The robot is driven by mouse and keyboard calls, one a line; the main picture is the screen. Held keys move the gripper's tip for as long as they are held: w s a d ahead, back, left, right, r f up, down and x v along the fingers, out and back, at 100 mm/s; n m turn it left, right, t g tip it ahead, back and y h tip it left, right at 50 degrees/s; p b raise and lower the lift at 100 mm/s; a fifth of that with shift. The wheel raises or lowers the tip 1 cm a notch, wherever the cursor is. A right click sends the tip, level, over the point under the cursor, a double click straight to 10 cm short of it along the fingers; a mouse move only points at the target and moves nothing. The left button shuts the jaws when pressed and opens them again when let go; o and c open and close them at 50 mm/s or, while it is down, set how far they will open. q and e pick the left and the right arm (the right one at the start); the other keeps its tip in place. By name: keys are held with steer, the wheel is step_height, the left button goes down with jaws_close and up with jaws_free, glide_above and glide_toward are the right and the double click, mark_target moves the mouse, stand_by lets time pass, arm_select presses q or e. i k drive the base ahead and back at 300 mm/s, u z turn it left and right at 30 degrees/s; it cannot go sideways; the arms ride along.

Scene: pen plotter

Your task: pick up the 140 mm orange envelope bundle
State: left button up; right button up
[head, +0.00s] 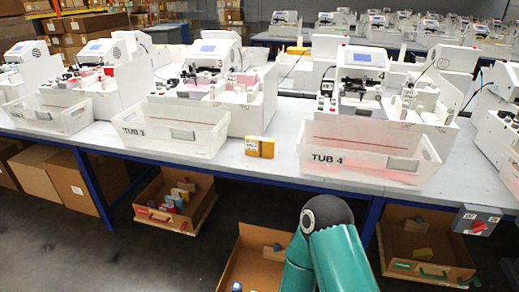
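A small orange-yellow bundle (259,147) stands at the front edge of the grey table, between the tub marked TUB 3 and the tub marked TUB 4. It looks like two blocks side by side, one a little darker. Its length in millimetres cannot be read. A second orange-yellow item (297,50) lies further back among the machines. A teal link of my arm rises from the bottom of the head view, below and right of the front bundle, and does not touch it. Neither of my grippers is in view.
Translucent tubs TUB 3 (170,129) and TUB 4 (369,158) flank the bundle. White plotter machines (207,88) stand behind them. Bare table (283,122) surrounds the bundle. Cardboard boxes with small blocks (174,203) sit under the table. A grey switch box (477,221) hangs at the right edge.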

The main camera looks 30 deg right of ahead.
mark_target(261, 147)
steer(key=u, duration=0.5)
steer(key=k, duration=1.25)
steer(key=u, duration=0.6)
steer(key=i, duration=2.6)
steer(key=z, duration=0.6)
steer(key=i, duration=1.4)
steer(key=z, duration=1.45)
steer(key=i, duration=1)
steer(key=z, duration=0.6)
steer(key=k, duration=0.65)
steer(key=z, duration=0.05)
